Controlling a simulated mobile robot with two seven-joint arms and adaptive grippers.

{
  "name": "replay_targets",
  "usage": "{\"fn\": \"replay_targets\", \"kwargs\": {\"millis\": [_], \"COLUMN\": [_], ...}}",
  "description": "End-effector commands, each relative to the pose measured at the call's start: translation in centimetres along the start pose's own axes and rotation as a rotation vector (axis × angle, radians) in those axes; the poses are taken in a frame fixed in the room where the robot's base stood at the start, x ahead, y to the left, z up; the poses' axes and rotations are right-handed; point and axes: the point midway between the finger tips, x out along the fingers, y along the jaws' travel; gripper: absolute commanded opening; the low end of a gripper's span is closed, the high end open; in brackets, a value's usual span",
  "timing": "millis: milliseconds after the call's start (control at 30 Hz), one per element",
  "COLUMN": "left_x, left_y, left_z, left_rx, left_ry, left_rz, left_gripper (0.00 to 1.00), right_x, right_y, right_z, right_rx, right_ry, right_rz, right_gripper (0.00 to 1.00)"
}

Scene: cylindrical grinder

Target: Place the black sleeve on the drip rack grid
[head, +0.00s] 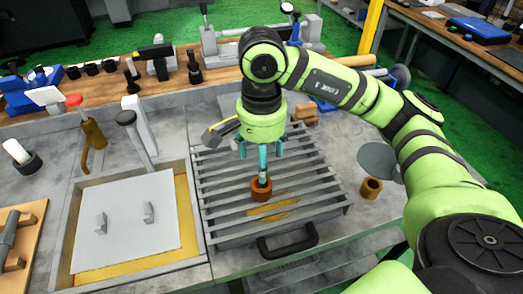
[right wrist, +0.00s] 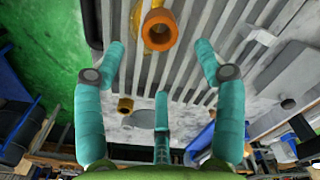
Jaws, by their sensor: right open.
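My right gripper (head: 262,160) is open and points down over the drip rack grid (head: 222,183). Its three teal fingers are spread and empty in the right wrist view (right wrist: 160,70). An orange-brown sleeve (head: 261,190) stands on the grid bars just below the fingertips. It also shows in the right wrist view (right wrist: 160,27), beyond the fingers and apart from them. No sleeve on the grid looks black. Several small black rings (head: 92,69) stand on the back bench; I cannot tell whether one is the black sleeve. My left gripper is out of view.
A bronze ring (head: 371,188) stands on the grey table right of the rack, near a grey disc (head: 378,158). The rack has a black front handle (head: 287,243). A lidded tray (head: 125,225) lies left of it. Upright tools stand behind the tray.

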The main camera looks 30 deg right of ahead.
Motion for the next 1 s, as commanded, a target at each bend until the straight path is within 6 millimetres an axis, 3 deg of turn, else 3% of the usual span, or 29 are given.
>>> {"fn": "replay_targets", "kwargs": {"millis": [100, 233, 867, 1000], "left_x": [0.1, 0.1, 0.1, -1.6], "left_y": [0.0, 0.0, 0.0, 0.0], "left_z": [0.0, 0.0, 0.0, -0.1], "left_rx": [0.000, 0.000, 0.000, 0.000], "left_ry": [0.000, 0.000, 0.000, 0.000], "left_rz": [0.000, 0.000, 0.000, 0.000], "left_gripper": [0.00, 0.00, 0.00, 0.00], "right_x": [-1.9, -2.8, -3.3, -4.9], "right_y": [-0.1, 0.0, 0.0, 0.0], "right_z": [-0.1, 0.0, 0.0, 0.0], "right_rx": [0.001, 0.001, 0.001, 0.001], "right_ry": [0.003, 0.001, 0.000, 0.000], "right_rz": [-0.002, 0.000, 0.000, 0.000], "right_gripper": [0.70, 0.70, 0.70, 0.70]}}
